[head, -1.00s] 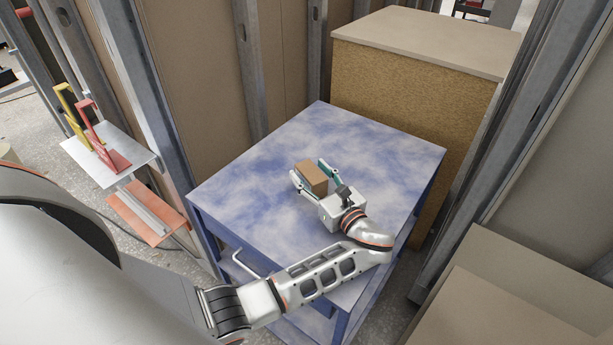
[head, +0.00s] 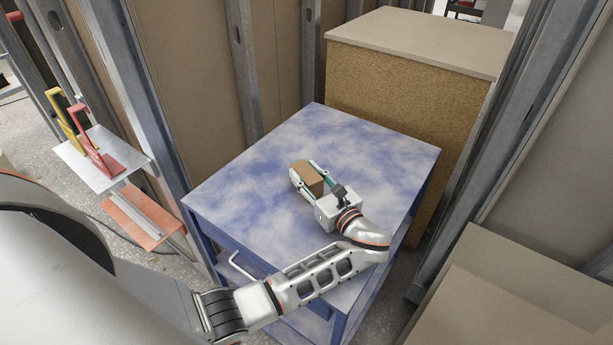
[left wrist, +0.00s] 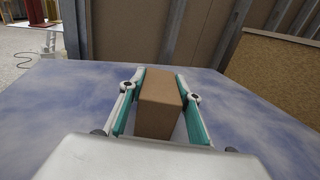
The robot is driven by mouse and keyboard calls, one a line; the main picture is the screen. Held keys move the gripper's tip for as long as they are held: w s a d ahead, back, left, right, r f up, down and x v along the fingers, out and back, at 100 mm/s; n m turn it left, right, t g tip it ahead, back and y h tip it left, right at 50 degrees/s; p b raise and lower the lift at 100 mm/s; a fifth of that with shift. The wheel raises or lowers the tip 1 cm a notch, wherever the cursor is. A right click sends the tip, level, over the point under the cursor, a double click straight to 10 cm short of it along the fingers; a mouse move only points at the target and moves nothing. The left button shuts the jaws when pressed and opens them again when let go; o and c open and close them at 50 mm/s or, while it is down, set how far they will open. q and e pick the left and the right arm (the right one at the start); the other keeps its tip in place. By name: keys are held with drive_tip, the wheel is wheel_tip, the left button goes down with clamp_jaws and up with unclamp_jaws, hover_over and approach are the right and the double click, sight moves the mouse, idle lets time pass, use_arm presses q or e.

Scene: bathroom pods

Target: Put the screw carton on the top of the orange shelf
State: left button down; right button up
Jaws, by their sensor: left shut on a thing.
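The screw carton is a small brown box (head: 307,176) on the blue mottled top of a cart (head: 260,165). My left gripper (head: 306,180) is shut on the carton, one finger on each side. In the left wrist view the carton (left wrist: 159,100) sits between the two teal-padded fingers; whether it touches the cart top is hard to tell. The orange shelf (head: 143,215) stands at the left, low, with a white top board (head: 95,165). My right gripper is not in view.
A red bracket (head: 95,150) and a yellow bracket (head: 65,120) stand on the white top board. A metal stud (head: 150,100) rises between shelf and cart. A tall cork-sided cabinet (head: 400,105) stands behind the cart, and brown boxes (head: 490,300) are at lower right.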

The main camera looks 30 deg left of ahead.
use_arm(q)
wheel_tip(320, 180, up, 20)
drive_tip(key=p, duration=0.2)
drive_tip(key=m+t+h, duration=0.2)
drive_tip(key=t, duration=0.1)
hover_over(306, 172)
drive_tip(key=a, duration=0.2)
wheel_tip(306, 172, down, 6)
drive_tip(key=f, duration=0.1)
drive_tip(key=s+f+m+t+h, duration=0.3)
drive_tip(key=s+m+h, duration=0.1)
drive_tip(key=s+d+m+t+h, duration=0.2)
drive_tip(key=s+d+m+h, duration=0.3)
drive_tip(key=s+h, duration=0.4)
drive_tip(key=shift+d+m+t, duration=0.4)
drive_tip(key=shift+d, duration=0.4)
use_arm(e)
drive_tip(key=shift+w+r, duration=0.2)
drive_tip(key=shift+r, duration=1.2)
use_arm(q)
drive_tip(key=shift+r, duration=0.1)
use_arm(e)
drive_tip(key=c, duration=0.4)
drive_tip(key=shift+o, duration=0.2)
use_arm(q)
drive_tip(key=shift+a, duration=0.15)
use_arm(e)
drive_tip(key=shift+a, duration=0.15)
